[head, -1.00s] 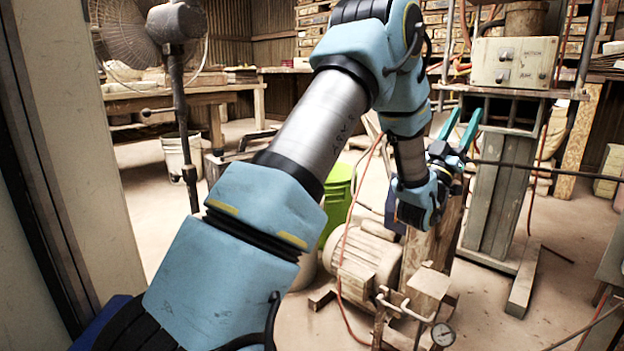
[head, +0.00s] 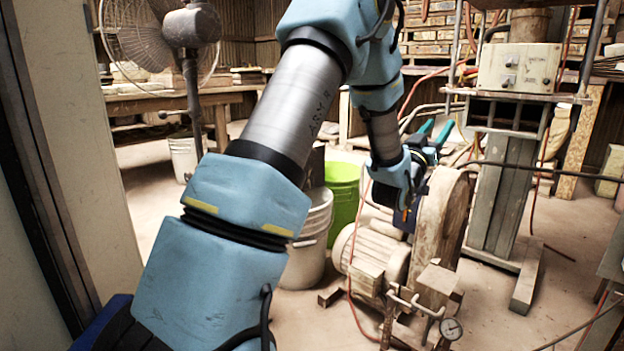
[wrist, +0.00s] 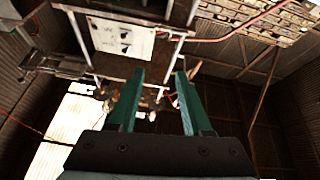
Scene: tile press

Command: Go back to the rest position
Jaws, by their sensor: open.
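My gripper (head: 436,129) is in the middle of the head view, held in the air above the motor and pump unit. Its two green fingers are spread apart with nothing between them. In the wrist view the open fingers (wrist: 158,88) point toward the press frame. The press control box (head: 517,66) stands to the right of my gripper in the head view. The box also shows at the top of the wrist view (wrist: 124,40).
The motor (head: 375,255) and its upright housing (head: 440,215) stand on the floor below my gripper. A green bucket (head: 342,190) and a white bucket (head: 312,245) stand beside my arm. A fan (head: 190,28) and a workbench (head: 160,99) are at the left.

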